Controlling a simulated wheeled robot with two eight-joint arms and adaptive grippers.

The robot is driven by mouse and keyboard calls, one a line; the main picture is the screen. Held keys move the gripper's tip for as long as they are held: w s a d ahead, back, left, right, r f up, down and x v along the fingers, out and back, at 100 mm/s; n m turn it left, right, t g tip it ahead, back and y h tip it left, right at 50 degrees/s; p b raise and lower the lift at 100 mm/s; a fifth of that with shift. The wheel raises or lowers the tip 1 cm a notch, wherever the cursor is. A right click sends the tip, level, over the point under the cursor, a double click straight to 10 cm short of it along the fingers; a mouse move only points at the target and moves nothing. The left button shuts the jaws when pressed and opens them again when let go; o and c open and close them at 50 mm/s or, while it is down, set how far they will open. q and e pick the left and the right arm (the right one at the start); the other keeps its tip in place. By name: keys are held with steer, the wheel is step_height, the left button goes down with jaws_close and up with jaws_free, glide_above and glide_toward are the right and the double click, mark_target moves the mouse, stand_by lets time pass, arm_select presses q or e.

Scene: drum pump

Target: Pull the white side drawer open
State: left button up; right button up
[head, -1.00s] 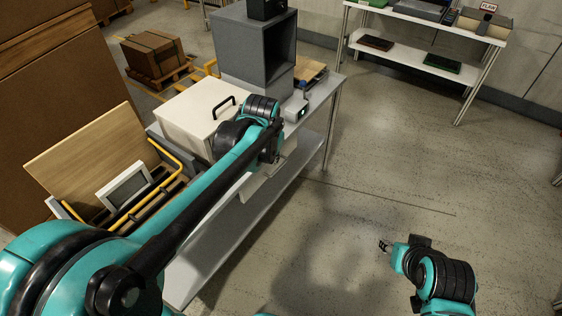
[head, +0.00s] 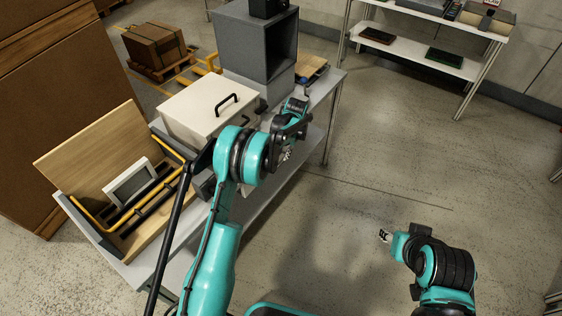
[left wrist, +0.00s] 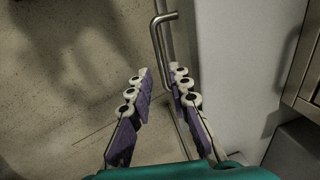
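In the left wrist view, a pale panel (left wrist: 225,60), which looks like the white side drawer's front, carries a bent metal bar handle (left wrist: 157,32). My left gripper (left wrist: 159,72) is open, its two purple-padded fingers apart, with the handle just beyond and between the fingertips. I see no grip on it. In the head view my left gripper (head: 287,155) points down at the near side of the white box (head: 205,105). My left arm hides most of the drawer there. My right gripper (head: 385,236) hangs empty over the floor, too small to judge its fingers.
The box has a black handle on its lid and stands on a grey table (head: 325,95). A grey open cabinet (head: 255,45) stands behind it. A tray with a yellow rail (head: 95,215) is at the left. The floor (head: 340,190) to the right is clear.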

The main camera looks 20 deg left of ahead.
mark_target(280, 164)
arm_select(q)
steer(key=f, duration=0.2)
steer(key=f+b, duration=0.1)
steer(key=f, duration=0.1)
steer(key=a+f, duration=0.1)
steer(key=f, duration=0.1)
steer(key=shift+w+b, duration=0.2)
steer(key=shift+b, duration=0.2)
steer(key=shift+r, duration=0.1)
jaws_close()
steer(key=s+d, duration=0.4)
steer(key=d, duration=0.8)
steer(key=s+d, duration=0.5)
steer(key=d, duration=0.8)
steer(key=shift+b, duration=0.4)
jaws_free()
steer(key=shift+r, duration=0.1)
step_height(280, 164, up, 12)
steer(key=d, duration=0.2)
steer(key=shift+s+f, duration=0.2)
steer(key=shift+s, duration=0.2)
